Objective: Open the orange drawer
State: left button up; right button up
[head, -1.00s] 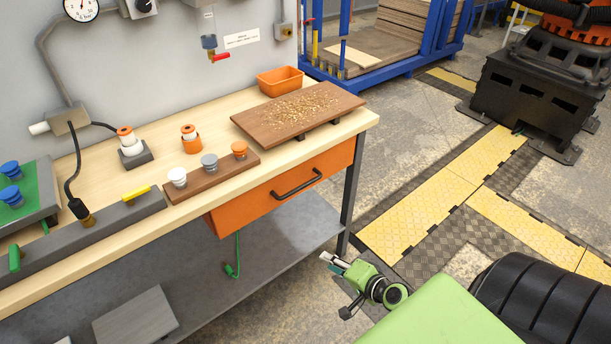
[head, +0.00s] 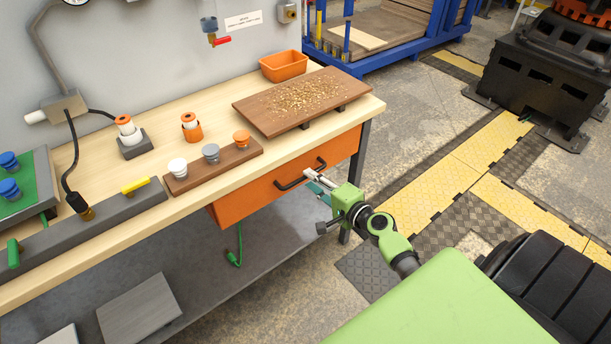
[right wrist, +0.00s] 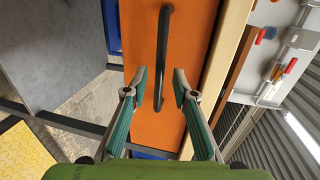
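The orange drawer (head: 250,199) is under the bench top, and its front looks flush with the bench. Its black bar handle (head: 300,174) runs along the front. My right gripper (head: 312,176) is just in front of the handle's right part. In the right wrist view the drawer front (right wrist: 185,60) fills the middle, and the handle (right wrist: 163,50) stands upright there. The right gripper (right wrist: 160,90) is open, with its two fingers apart on either side of the handle's lower part. I cannot tell whether they touch it. My left gripper is not in view.
The wooden bench top (head: 70,231) carries a brown board with wood chips (head: 300,98), an orange bin (head: 284,66) and a rack with three knobs (head: 213,166). A bench leg (head: 360,160) stands right of the drawer. A grey shelf (head: 200,275) lies below.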

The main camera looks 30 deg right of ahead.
aim_at(305, 177)
jog(key=shift+x, duration=1.85)
grip_shut()
